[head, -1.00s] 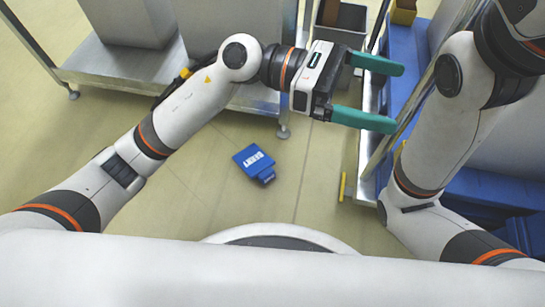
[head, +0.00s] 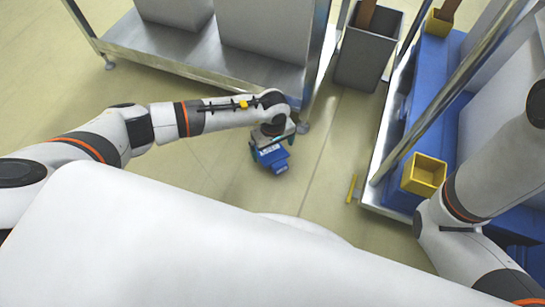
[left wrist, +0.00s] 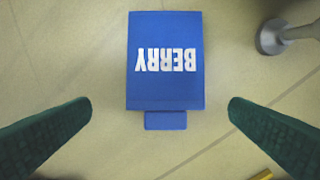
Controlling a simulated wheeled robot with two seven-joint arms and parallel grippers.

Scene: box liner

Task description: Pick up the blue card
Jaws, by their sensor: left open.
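The blue card (head: 274,161) lies on the floor below my left arm, with its upper part hidden by my left gripper in the head view. In the left wrist view the blue card (left wrist: 165,85) is fully visible, flat, with white BERRY lettering upside down and a small tab at its lower edge. My left gripper (left wrist: 160,108) is open, its green fingers spread on either side of the card's lower end with a gap on both sides. My right gripper is out of view.
A metal shelf rack (head: 205,58) stands at the upper left, its foot (left wrist: 270,38) near the card. A grey bin (head: 368,50) is at the back. A blue-decked rack with a yellow box (head: 424,174) is at right. A yellow stick (head: 351,188) lies on the floor.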

